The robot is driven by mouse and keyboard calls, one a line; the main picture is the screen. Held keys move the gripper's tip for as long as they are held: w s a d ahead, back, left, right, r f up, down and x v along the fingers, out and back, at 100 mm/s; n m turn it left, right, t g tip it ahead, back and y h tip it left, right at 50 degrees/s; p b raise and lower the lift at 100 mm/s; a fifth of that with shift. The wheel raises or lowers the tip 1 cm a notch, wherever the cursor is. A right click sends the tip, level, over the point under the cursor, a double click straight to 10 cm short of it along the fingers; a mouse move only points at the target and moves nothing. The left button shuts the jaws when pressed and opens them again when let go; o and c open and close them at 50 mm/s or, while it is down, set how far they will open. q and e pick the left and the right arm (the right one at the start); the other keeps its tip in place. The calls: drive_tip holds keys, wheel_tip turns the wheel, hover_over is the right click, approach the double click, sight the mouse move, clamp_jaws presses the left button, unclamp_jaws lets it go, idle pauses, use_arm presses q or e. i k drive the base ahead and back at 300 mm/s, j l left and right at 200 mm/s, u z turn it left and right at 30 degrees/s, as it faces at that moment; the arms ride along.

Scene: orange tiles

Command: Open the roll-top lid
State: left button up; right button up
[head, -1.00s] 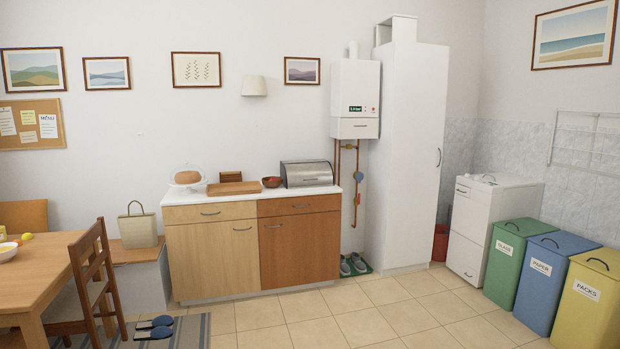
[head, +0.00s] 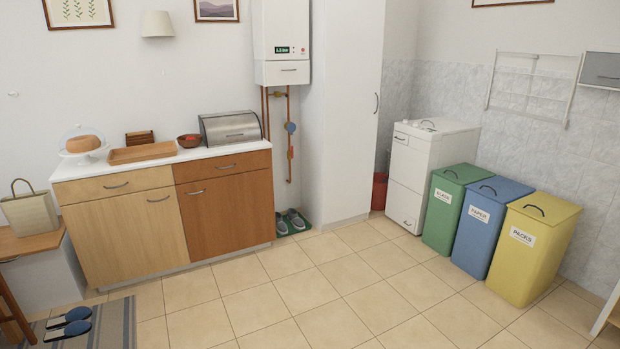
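The roll-top bread box (head: 230,128) stands at the right end of the white countertop (head: 104,171). Its curved grey metal lid is down, with a handle low on its front. A dark end panel shows at its left side. Neither of my grippers is in view.
Left of the bread box are a bowl with red contents (head: 189,141), a wooden tray (head: 142,153) and a domed cake stand (head: 83,145). A tall white cabinet (head: 345,110) stands to the right. Green, blue and yellow bins (head: 530,250) line the right wall. The tiled floor (head: 300,300) ahead is open.

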sight(220, 130)
drive_tip(key=i, duration=2.1)
